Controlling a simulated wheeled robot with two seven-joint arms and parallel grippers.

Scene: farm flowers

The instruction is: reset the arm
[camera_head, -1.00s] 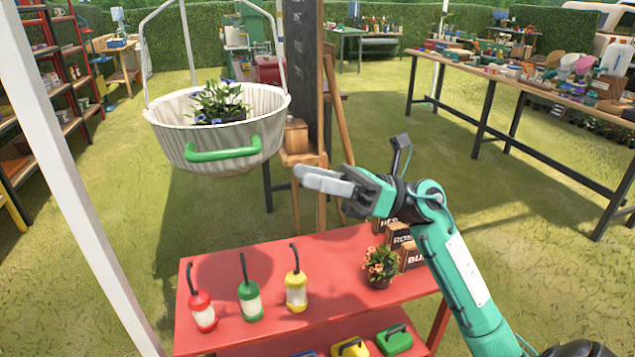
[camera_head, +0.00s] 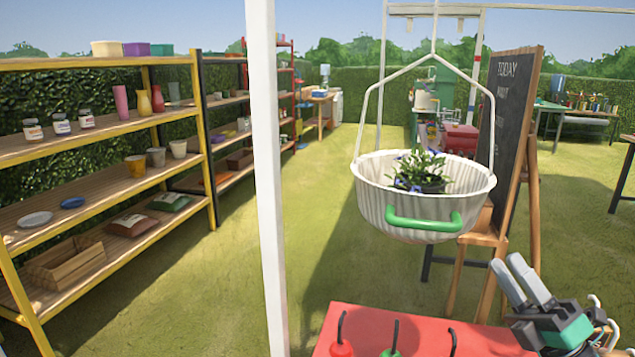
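My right gripper (camera_head: 508,260) shows at the lower right, over the right part of the red table. Its two grey fingers point up and to the left and lie close together. I cannot tell whether they are fully shut. I see nothing between them. Its green and black wrist is at the right, and most of the arm is cut off by the frame. My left gripper is not in view.
A white hanging basket (camera_head: 375,200) with a flowering plant (camera_head: 420,172) hangs left of the gripper, before a chalkboard easel (camera_head: 513,120). Below is a red table (camera_head: 415,325) with several lanterns. A white post (camera_head: 266,180) and yellow shelves (camera_head: 100,150) stand left.

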